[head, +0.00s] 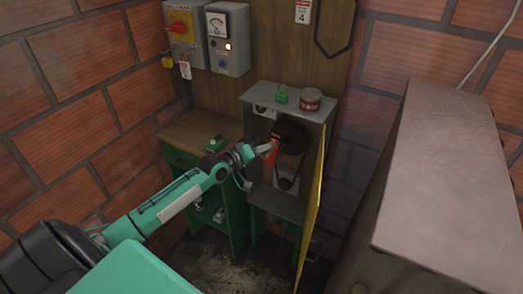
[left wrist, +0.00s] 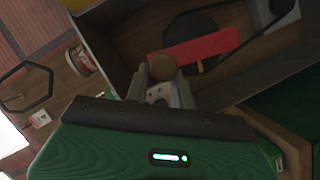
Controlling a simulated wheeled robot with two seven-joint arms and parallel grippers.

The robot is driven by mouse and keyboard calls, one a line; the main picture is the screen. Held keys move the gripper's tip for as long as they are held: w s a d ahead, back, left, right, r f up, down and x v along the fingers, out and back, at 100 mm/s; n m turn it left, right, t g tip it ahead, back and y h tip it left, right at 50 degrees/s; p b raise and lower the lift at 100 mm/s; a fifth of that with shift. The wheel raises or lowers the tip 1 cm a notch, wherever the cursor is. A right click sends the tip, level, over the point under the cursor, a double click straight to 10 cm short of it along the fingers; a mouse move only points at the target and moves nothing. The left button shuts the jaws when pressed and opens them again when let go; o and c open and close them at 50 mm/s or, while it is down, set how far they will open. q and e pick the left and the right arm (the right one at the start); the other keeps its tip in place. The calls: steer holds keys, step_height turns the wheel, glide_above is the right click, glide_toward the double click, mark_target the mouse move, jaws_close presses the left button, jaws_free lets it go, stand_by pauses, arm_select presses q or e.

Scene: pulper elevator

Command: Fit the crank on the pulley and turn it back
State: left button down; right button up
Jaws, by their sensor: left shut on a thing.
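The crank has a red arm (head: 272,152) and a round brown handle knob; the arm also shows in the left wrist view (left wrist: 200,48), with the knob (left wrist: 163,67) at its end. My left gripper (head: 262,149) is shut on the crank's handle, in front of the open machine housing. The dark pulley (head: 291,138) sits inside the housing, and in the left wrist view (left wrist: 212,22) the red arm lies across it. I cannot tell whether the crank is seated on the pulley's hub. The right gripper is not in view.
The grey housing (head: 238,218) has a yellow door (head: 313,205) swung open on its right. A green block (head: 281,97) and a red tin (head: 311,99) stand on its top. A green cabinet (head: 180,157) stands left; a large grey box (head: 450,150) blocks the right.

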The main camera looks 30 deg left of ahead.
arm_select(q)
steer(key=shift+w, duration=1.05)
stand_by(1.4)
steer(key=shift+w+a+b, duration=0.15)
steer(key=shift+w+b, duration=0.7)
steer(key=shift+w, duration=0.35)
stand_by(0.8)
steer(key=a+n+b, duration=0.1)
steer(key=a+b, duration=0.1)
steer(key=b, duration=0.2)
steer(key=shift+t, duration=0.3)
stand_by(0.4)
steer(key=shift+h, duration=0.4)
